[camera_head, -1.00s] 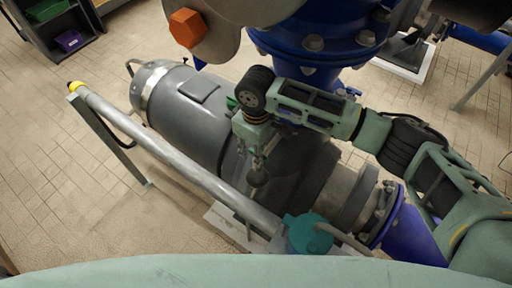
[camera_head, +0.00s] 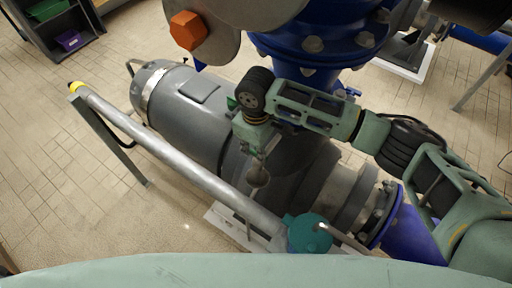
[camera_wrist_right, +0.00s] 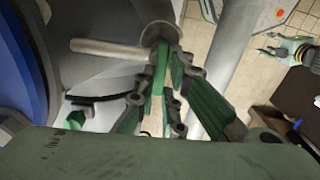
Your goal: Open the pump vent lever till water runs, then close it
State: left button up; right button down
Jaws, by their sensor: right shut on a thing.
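A grey lever with a round knob (camera_head: 258,175) stands beside the grey pump (camera_head: 190,100). In the right wrist view the round knob (camera_wrist_right: 160,35) is at the fingertips, with a pale rod (camera_wrist_right: 105,48) reaching left. My right gripper (camera_head: 262,155) points down onto it from above. Its green fingers (camera_wrist_right: 167,68) are shut on the lever's knob end. My left gripper (camera_wrist_right: 275,46) shows only in the right wrist view, at the right, with its fingers apart and empty. I see no running water; the vent outlet cannot be made out.
A long silver rail (camera_head: 170,145) runs along the pump's near side. A teal round part (camera_head: 309,233) sits at its lower end. Blue pipework (camera_head: 320,45) with a flange rises behind my right arm. Tiled floor (camera_head: 60,180) is free at the left.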

aim_at(255, 154)
jog(key=n+p, duration=0.3)
jog(key=shift+r+n, duration=0.25)
jog(key=shift+n, duration=0.05)
jog(key=shift+s+f+n+p, duration=0.15)
jog(key=shift+n+p, duration=0.7)
jog(key=shift+n, duration=0.95)
jog(key=shift+a, duration=0.1)
jog(key=c, duration=1.8)
grip_release()
jog(key=shift+c, duration=0.2)
notch_tip(255, 154, up, 7)
jog(key=shift+r, duration=0.2)
